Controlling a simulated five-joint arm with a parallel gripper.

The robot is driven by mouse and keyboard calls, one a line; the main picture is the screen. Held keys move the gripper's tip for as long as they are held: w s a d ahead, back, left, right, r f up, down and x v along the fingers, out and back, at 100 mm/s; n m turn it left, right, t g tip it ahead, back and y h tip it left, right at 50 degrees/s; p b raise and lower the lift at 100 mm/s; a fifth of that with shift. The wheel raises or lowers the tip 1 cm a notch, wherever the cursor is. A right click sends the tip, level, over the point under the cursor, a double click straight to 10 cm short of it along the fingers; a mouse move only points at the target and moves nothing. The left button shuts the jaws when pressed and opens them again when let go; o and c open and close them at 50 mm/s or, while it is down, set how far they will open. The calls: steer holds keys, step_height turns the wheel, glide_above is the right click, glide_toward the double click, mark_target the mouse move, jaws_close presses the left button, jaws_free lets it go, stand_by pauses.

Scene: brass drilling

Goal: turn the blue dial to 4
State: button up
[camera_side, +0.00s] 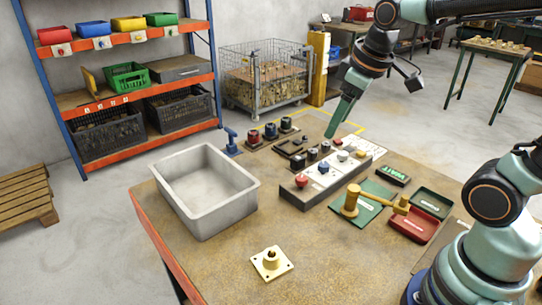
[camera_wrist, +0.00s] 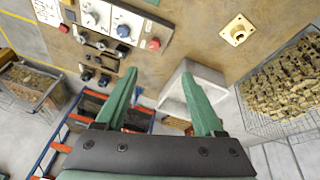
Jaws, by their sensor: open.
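The blue dial (camera_side: 323,167) sits on the white-faced strip of the control box (camera_side: 307,197), between a red knob (camera_side: 302,181) and a pale knob (camera_side: 342,156). The wrist view shows the blue dial (camera_wrist: 123,31) on its white plate, left of centre near the top. Its setting is too small to read. My gripper (camera_side: 332,132) is above the table, beyond the back of the control box in the side view, apart from the dial. In the wrist view my gripper (camera_wrist: 160,77) has its two green fingers spread wide with nothing between them.
A grey open bin (camera_side: 205,190) stands left of the control box. Dark knobs (camera_side: 270,132) stand behind it.

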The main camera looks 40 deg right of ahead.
steer(key=w+d+f+n+g, duration=0.2)
steer(key=w+d+f+n, duration=0.1)
steer(key=w+d+n, duration=0.3)
steer(key=n+g, duration=0.2)
steer(key=n, duration=0.1)
glide_above(321, 165)
step_height(321, 165, down, 5)
step_height(321, 165, down, 12)
steer(key=shift+d+f, duration=0.1)
steer(key=shift+c, duration=0.3)
jaws_close()
